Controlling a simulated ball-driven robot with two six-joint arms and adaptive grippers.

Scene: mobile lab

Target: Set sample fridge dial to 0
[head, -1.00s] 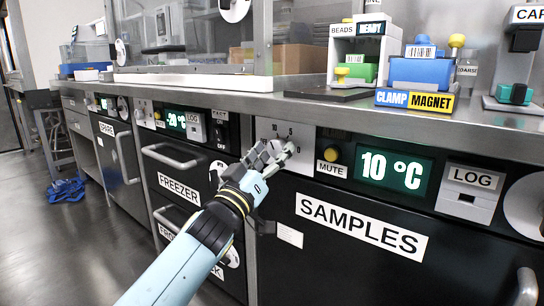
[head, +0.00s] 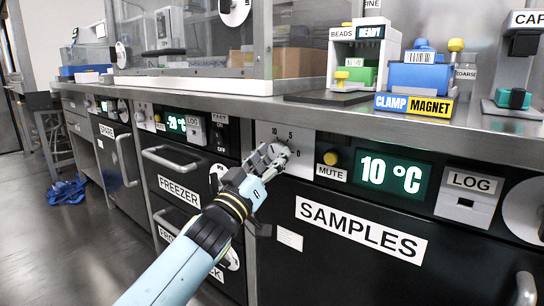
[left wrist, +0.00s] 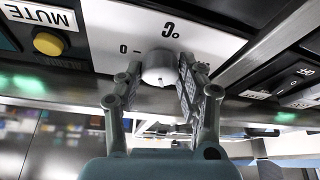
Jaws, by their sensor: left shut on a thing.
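The sample fridge dial (left wrist: 158,70) is a pale round knob on a white panel in the left wrist view. Its scale shows a "0" mark and a "°C" label, seen upside down. My left gripper (left wrist: 156,78) has its fingers on both sides of the dial and is shut on it. In the head view my left gripper (head: 276,154) covers much of the dial; marks 10, 5 and 0 show around it. The green display (head: 393,173) beside it reads 10 °C. How far the dial is turned is hard to tell. My right gripper is not in view.
A yellow MUTE button (head: 331,158) sits just right of the dial. The black SAMPLES door (head: 330,275) is below. The metal counter edge (head: 350,113) runs above the panel. The freezer handle (head: 170,157) sticks out at left.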

